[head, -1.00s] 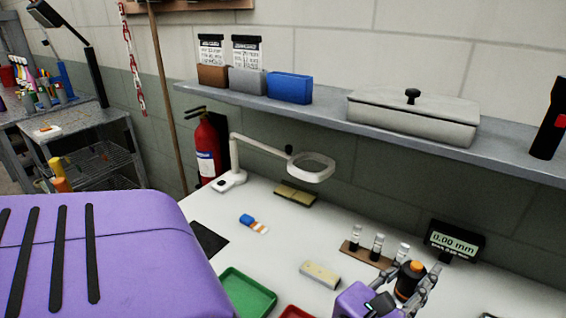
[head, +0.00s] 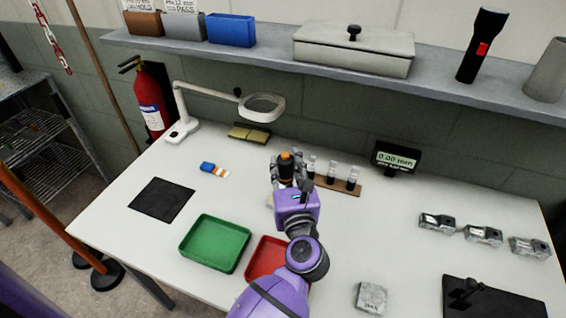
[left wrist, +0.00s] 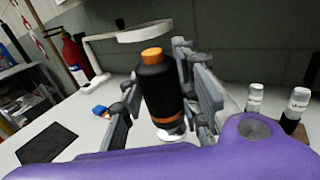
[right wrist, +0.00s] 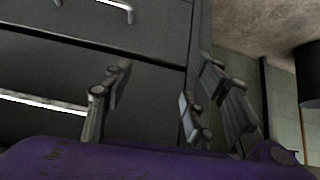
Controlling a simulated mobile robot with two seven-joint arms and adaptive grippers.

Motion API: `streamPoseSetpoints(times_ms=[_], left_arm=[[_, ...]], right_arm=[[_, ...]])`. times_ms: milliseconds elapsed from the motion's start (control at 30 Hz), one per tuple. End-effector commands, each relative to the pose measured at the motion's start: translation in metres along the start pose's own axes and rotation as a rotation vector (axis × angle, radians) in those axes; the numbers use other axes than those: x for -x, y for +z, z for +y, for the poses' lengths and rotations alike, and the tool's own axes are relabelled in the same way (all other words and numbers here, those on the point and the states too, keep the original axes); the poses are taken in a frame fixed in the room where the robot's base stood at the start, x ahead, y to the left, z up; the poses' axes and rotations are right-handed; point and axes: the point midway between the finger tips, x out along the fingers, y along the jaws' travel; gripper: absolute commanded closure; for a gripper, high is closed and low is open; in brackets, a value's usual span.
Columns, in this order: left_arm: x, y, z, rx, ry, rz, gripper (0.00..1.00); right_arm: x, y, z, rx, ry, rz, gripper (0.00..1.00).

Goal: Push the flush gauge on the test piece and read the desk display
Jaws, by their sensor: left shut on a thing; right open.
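The flush gauge (head: 286,168), a black cylinder with an orange top, is upright in my left gripper (head: 288,173). In the left wrist view the gauge (left wrist: 158,92) stands between the closed fingers, with a pale disc at its lower end. The desk display (head: 397,157) at the back of the bench reads 0.00 mm. A pale block (head: 270,201) is mostly hidden behind my left gripper; I cannot tell whether the gauge touches it. A grey block with unclear lettering (head: 371,297) lies at the front. My right gripper (right wrist: 155,88) is open and empty before dark drawers.
A rack with several small bottles (head: 342,187) stands just right of the gauge. A green tray (head: 215,243) and red tray (head: 264,260) are in front. Several metal pieces (head: 483,235) and a black mat (head: 500,300) are at right. A magnifier lamp (head: 262,107) stands behind.

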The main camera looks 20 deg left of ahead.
Motion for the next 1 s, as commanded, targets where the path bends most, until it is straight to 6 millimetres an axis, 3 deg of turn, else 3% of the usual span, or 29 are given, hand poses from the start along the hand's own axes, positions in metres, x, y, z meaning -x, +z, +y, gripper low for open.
streamPoseSetpoints(times_ms=[233,600,1000], left_arm=[[0.001,-0.022,0.001,-0.005,-0.002,0.004,1.0],[0.001,-0.058,0.001,-0.005,-0.001,0.002,1.0],[0.0,-0.058,0.001,-0.001,-0.002,-0.002,1.0]], right_arm=[[-0.007,0.02,-0.001,0.007,-0.003,-0.028,0.48],[-0.026,0.03,-0.005,0.02,-0.01,-0.033,0.48],[-0.025,0.03,-0.004,0.017,-0.007,-0.032,0.48]])
